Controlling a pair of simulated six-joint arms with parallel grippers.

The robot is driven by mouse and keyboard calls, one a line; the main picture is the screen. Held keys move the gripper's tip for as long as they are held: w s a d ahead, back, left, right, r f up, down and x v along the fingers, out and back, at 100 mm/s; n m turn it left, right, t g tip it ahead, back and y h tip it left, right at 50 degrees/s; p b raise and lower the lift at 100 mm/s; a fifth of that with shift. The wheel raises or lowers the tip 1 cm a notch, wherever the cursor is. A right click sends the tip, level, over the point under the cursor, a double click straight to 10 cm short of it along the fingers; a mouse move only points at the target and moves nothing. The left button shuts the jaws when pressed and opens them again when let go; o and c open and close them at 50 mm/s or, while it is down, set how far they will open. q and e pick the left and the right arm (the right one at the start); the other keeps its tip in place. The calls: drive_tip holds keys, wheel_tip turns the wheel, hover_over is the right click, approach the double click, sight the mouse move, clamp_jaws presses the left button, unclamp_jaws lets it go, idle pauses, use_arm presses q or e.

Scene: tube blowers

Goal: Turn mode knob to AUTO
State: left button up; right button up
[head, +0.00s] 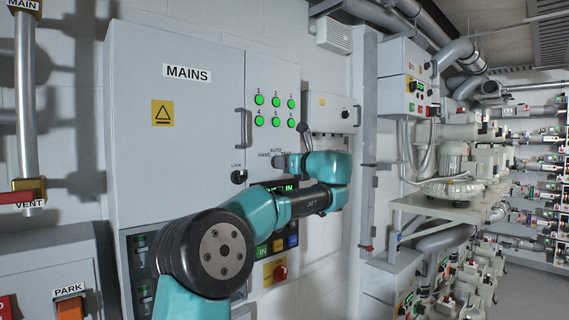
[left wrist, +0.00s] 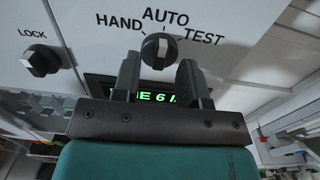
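The mode knob (left wrist: 159,50) is a dark round knob below the label AUTO, with HAND on its left and TEST on its right in the left wrist view. Its exact pointing is hard to tell. My left gripper (left wrist: 159,58) is open, one finger on each side of the knob with gaps showing, and does not grip it. In the head view my left gripper (head: 283,163) is at the grey MAINS cabinet (head: 190,105), below the labels, and hides the knob. My right gripper is not in view.
A LOCK knob (left wrist: 41,60) is left of the mode knob. A green-lettered display (left wrist: 150,97) lies below, partly covered by my gripper. Green lamps (head: 275,110) and a door handle (head: 243,128) are above. A red knob on yellow (head: 280,273) is lower down.

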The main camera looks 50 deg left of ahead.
use_arm(q)
drive_tip(key=d, duration=1.6)
drive_tip(key=shift+s+d, duration=0.15)
drive_tip(key=shift+s, duration=0.2)
